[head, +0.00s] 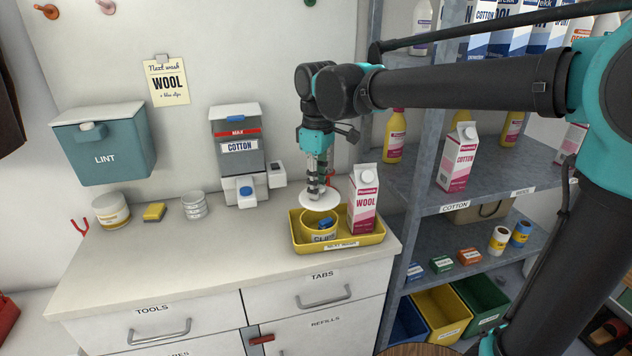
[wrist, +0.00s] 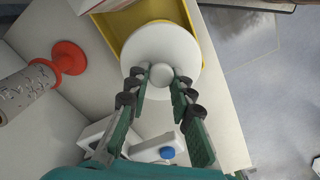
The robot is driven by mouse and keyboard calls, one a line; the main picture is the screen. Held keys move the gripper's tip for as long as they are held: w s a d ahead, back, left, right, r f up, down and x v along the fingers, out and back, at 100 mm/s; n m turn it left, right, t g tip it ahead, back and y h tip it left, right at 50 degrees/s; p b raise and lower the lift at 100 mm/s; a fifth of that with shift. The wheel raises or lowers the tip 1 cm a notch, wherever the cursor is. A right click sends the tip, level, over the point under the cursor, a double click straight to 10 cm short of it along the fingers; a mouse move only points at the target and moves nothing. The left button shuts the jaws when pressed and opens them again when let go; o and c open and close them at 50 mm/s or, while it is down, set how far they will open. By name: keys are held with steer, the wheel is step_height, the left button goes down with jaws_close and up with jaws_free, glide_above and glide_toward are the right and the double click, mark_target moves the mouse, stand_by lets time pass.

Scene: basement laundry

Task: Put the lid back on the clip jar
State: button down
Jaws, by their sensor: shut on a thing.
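The white round lid (head: 321,203) is held level by my gripper (head: 316,190), whose fingers are shut on its knob. The yellow clip jar (head: 309,231) stands in the yellow tray (head: 371,240), with blue clips (head: 323,223) showing at its open top. In the head view the lid is above the jar, apart from it and set slightly towards the back. In the wrist view the lid (wrist: 160,55) covers part of the yellow tray (wrist: 128,15), and its knob is between my fingertips (wrist: 161,75).
A pink and white WOOL carton (head: 362,200) stands in the tray, right of the jar. The COTTON dispenser (head: 238,155) is on the counter behind left. The counter front (head: 190,265) is clear.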

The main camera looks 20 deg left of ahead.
steer(key=shift+f, duration=2.75)
steer(key=shift+f, duration=0.15)
steer(key=c, duration=1.3)
jaws_free()
steer(key=shift+o, duration=0.8)
steer(key=o, duration=0.4)
steer(key=shift+r, duration=3.55)
steer(key=shift+c, duration=0.5)
